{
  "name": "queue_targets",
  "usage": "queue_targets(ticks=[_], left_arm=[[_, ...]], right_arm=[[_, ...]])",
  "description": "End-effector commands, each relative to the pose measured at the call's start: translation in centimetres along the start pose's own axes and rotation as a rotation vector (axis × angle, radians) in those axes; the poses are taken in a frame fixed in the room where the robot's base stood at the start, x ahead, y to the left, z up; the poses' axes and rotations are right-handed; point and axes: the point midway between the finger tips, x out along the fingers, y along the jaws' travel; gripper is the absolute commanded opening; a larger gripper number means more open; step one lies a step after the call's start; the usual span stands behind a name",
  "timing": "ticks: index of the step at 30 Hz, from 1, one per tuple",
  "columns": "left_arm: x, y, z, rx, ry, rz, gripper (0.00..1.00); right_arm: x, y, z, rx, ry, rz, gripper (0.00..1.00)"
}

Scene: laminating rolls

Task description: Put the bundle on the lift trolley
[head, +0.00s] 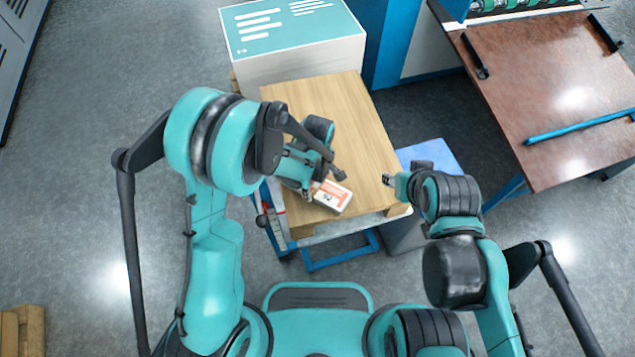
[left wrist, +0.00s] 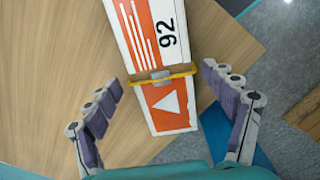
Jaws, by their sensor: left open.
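The bundle (head: 332,197) is a white and orange pack near the front edge of a wooden top. In the left wrist view the bundle (left wrist: 152,45) shows "92", a white triangle and a yellow strap with a grey clasp. My left gripper (head: 323,183) is open over the bundle. In the left wrist view its fingers stand apart on either side, with no clear grip on it. My right gripper (head: 389,180) is over the right edge of the wooden top; its jaws are too small to judge. I cannot tell which blue-framed stand is the lift trolley.
The wooden top (head: 338,105) sits above a blue frame (head: 340,252). A large white and teal box (head: 293,50) stands at its far end. A brown table (head: 545,85) with a blue bar (head: 575,127) is at the right. Grey floor is clear at the left.

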Motion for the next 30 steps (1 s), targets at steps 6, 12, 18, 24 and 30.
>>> queue_targets(ticks=[6,12,18,24,30], left_arm=[[-5.2,-0.1,0.0,0.0,0.0,0.0,0.84],[-9.2,-0.1,0.0,0.0,0.0,0.0,0.84],[-11.0,-0.1,0.0,0.0,0.0,0.0,0.84],[-11.5,-0.1,-0.2,0.008,0.001,0.005,0.84],[-15.8,-2.4,-2.5,0.151,0.027,0.09,0.84]], right_arm=[[-1.8,0.0,-1.3,0.0,0.0,0.0,0.4],[-2.9,0.0,-2.1,0.0,0.0,0.0,0.4],[-3.3,0.0,-2.4,0.0,0.0,0.0,0.4],[-3.3,0.0,-2.4,0.0,0.0,0.0,0.4],[-3.3,0.0,-2.4,0.0,0.0,0.0,0.4]])
